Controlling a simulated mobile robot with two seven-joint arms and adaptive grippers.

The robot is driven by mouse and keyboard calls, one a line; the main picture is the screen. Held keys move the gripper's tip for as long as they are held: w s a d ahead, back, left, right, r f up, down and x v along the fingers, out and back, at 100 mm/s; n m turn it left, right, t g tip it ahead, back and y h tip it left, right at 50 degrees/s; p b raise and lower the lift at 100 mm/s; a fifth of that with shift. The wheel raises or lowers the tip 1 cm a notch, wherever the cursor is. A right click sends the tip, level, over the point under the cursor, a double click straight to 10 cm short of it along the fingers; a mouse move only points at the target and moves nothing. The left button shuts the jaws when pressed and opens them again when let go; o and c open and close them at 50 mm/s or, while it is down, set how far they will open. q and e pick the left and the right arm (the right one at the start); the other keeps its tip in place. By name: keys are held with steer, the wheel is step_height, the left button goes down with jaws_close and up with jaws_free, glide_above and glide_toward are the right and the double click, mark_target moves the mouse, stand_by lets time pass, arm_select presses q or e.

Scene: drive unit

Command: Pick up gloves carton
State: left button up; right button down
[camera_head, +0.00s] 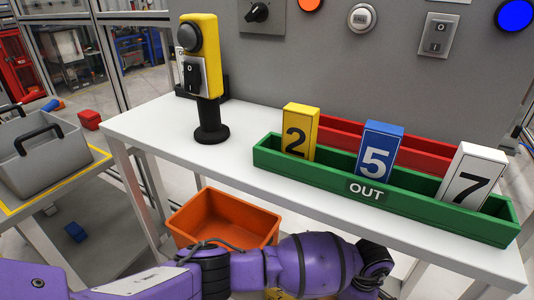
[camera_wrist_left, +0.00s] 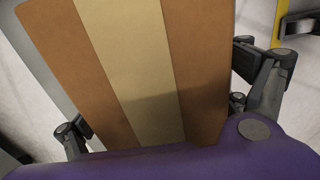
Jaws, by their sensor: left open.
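A brown carton with a broad tan stripe (camera_wrist_left: 130,60) fills the middle of the left wrist view, close to the camera. No label shows on it, so I cannot tell by its print that it is the gloves carton. My left gripper (camera_wrist_left: 168,108) is open, with one dark finger on each side of the carton. I cannot tell whether the fingers touch it. In the head view my purple left arm crosses the bottom from the left; the carton cannot be made out there. My right gripper is not in view.
A white table (camera_head: 245,190) holds a green OUT tray (camera_head: 330,190) with several numbered blocks and a yellow switch post (camera_head: 208,70). An orange bin (camera_head: 222,217) stands below its front edge. A grey tote (camera_head: 42,150) is on the left.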

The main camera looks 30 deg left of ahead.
arm_select(q)
steer(key=shift+w+r, duration=0.1)
steer(key=shift+r, duration=0.1)
steer(key=shift+c, duration=0.5)
steer(key=c, duration=1.4)
steer(key=shift+c, duration=0.3)
steer(key=shift+r, duration=0.2)
